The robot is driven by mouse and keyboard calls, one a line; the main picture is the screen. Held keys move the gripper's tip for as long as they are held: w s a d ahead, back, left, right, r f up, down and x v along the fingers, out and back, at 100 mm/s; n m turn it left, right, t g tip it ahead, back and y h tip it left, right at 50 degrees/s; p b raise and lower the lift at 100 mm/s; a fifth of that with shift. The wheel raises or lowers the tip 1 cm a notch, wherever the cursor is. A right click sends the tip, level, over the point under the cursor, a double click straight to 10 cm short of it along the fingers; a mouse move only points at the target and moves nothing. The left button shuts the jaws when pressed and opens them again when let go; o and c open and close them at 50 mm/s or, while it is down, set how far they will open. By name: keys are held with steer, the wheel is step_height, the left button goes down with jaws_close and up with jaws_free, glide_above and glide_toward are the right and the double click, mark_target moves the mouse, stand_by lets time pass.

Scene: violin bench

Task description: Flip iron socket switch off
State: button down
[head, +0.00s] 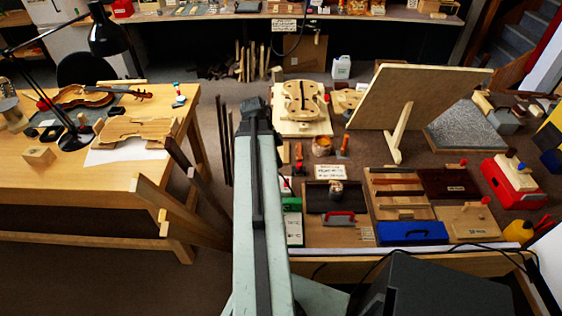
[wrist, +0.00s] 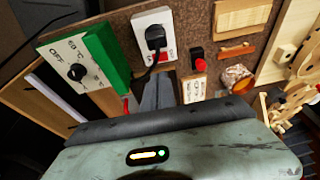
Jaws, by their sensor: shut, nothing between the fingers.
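The white iron socket (wrist: 140,24) is at the top middle of the wrist view, with a black plug (wrist: 154,37) in it and a black cord hanging from the plug. A red patch (wrist: 169,55), which looks like its switch, shows at the socket's lower right edge, partly hidden by the plug and cord. I cannot tell which way it is set. My gripper (wrist: 158,88) is shut and empty, just below the socket in the wrist view and apart from the switch in the picture. In the head view my arm hides the gripper.
Left of the socket is a green box (wrist: 106,54) with a white dial face (wrist: 72,62). To its right are a red-and-black button (wrist: 198,60), a labelled card (wrist: 194,88) and a jar (wrist: 236,78). In the head view, a tilted board (head: 420,95) stands farther back on the bench.

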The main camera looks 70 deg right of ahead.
steer(key=p+v, duration=0.1)
steer(key=v, duration=0.2)
steer(key=shift+w+r+p, duration=0.1)
steer(key=shift+r+p, duration=0.15)
steer(key=shift+p, duration=0.15)
steer(key=w+a+n+t, duration=0.2)
steer(key=w+a+n, duration=1.1)
steer(key=w+a, duration=0.7)
steer(key=w+a+n, duration=0.4)
steer(key=a+n, duration=0.2)
steer(key=a, duration=0.4)
steer(key=w+a+n+y, duration=0.1)
steer(key=w+a+n, duration=0.2)
steer(key=a+n, duration=0.3)
steer(key=w+a+n+t, duration=0.1)
steer(key=w+a+n, duration=0.3)
steer(key=a, duration=1.2)
steer(key=f+n, duration=0.1)
steer(key=n, duration=0.1)
steer(key=shift+w+n+y, duration=0.3)
steer(key=shift+w, duration=0.05)
steer(key=shift+s+a, duration=0.1)
